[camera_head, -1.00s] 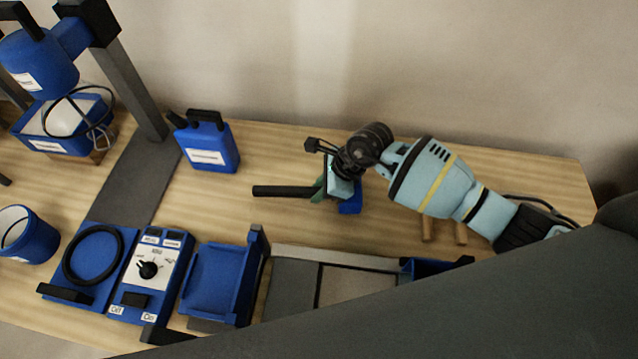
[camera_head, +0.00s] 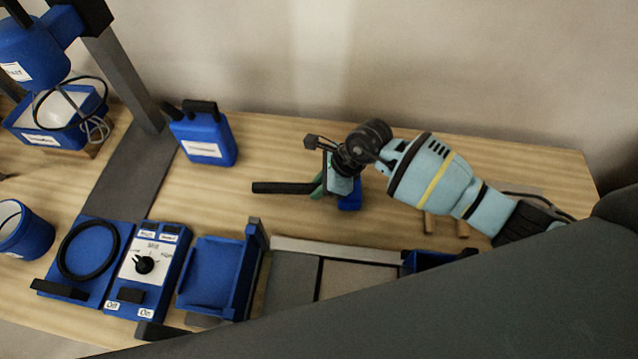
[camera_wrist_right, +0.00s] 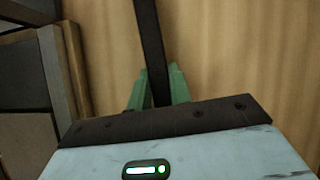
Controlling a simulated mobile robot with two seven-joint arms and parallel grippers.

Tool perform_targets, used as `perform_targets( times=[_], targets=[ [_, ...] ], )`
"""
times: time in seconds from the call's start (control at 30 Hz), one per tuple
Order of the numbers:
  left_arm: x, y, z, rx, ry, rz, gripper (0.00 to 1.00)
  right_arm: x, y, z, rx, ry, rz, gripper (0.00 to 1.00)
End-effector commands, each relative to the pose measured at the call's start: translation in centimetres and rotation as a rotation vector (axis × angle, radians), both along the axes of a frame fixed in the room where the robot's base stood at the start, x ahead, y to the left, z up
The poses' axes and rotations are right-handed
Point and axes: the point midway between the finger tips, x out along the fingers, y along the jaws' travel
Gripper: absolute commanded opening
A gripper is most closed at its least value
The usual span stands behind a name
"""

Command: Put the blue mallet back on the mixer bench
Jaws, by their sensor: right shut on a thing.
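The blue mallet shows in the head view as a black handle (camera_head: 283,188) pointing left and a blue head (camera_head: 350,199) partly hidden behind my right gripper. My right gripper (camera_head: 320,188) is shut on the handle, close to the head, low over the wooden mixer bench (camera_head: 262,145). In the right wrist view the green fingers (camera_wrist_right: 157,90) close around the dark handle (camera_wrist_right: 150,40), with the bench wood behind it. I cannot tell whether the mallet touches the bench top. My left gripper is not in view.
A blue jug (camera_head: 203,137) stands at the back left of the mallet. A control box (camera_head: 148,268), a blue tray (camera_head: 212,275) and grey tiles (camera_head: 292,283) lie in front. A blue mixer (camera_head: 35,55) and bucket (camera_head: 25,230) are at left. Bench around the handle is clear.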

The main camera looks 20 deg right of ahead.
Motion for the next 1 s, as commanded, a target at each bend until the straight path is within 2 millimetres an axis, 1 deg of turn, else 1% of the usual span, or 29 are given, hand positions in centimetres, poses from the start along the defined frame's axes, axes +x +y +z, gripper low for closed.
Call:
perform_targets(
  times=[0.1, 0.37, 0.4, 0.57, 0.93, 1.0],
  targets=[
    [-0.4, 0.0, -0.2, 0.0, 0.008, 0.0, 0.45, 0.1, 0.0, -0.2, 0.001, -0.002, 0.0, 0.0],
    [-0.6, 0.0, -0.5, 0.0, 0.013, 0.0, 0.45, 0.1, 0.0, -0.6, 0.001, -0.002, 0.0, 0.0],
    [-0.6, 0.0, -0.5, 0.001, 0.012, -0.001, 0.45, 0.1, 0.0, -0.5, 0.001, -0.003, 0.0, 0.24],
    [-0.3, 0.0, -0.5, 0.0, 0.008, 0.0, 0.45, 0.1, 0.0, -0.5, 0.001, -0.002, 0.0, 0.45],
    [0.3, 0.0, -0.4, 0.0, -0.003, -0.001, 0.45, 0.0, 0.0, -0.7, -0.001, 0.001, 0.0, 0.45],
    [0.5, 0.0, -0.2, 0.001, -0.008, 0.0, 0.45, 0.0, -0.6, 0.2, -0.003, -0.002, 0.0, 0.45]
  ],
)
